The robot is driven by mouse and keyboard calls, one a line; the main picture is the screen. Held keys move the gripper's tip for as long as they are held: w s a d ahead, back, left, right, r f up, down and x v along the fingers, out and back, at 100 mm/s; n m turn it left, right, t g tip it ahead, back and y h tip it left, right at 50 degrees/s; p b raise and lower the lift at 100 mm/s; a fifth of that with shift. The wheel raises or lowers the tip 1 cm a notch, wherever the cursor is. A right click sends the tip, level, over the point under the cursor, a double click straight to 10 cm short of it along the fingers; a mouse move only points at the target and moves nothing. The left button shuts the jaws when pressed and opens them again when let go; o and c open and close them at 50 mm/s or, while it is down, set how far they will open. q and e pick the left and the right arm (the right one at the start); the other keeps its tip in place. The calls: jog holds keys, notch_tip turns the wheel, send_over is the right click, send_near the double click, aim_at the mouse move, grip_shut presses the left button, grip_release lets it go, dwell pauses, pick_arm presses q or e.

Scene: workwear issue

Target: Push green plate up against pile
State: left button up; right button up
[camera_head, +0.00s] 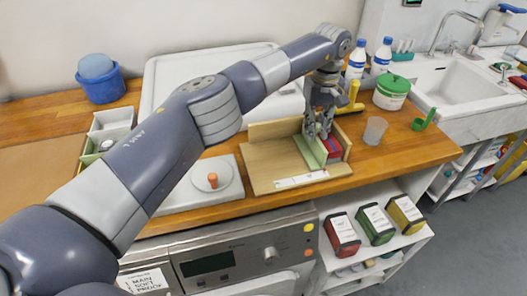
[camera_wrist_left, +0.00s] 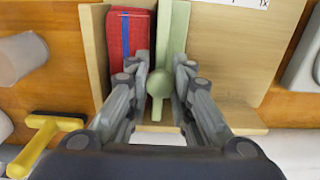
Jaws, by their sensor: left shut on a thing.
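The green plate (camera_head: 309,153) stands upright in a shallow wooden tray (camera_head: 266,172). In the left wrist view the plate (camera_wrist_left: 176,35) is a pale green strip with a round knob (camera_wrist_left: 159,83). My left gripper (camera_head: 322,133) reaches down from above; in the wrist view its fingers (camera_wrist_left: 163,88) are closed around the knob. The pile (camera_wrist_left: 130,40), red folded cloth with a blue stripe, lies beside the plate, against the tray's side wall. It also shows in the head view (camera_head: 333,148). Plate and pile are very close; I cannot tell whether they touch. My right gripper is out of view.
A clear cup (camera_head: 375,130), a green-lidded tub (camera_head: 391,92) and a green scoop (camera_head: 424,120) stand right of the tray. A yellow tool (camera_wrist_left: 42,138) lies near it. A scale-like plate (camera_head: 217,180) is on the left.

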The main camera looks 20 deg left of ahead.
pick_arm(q)
jog(key=o, duration=0.7)
jog(key=shift+c, duration=0.2)
jog(key=shift+r+p, duration=2.9)
jog(key=shift+r, duration=1.15)
jog(key=shift+f, duration=0.1)
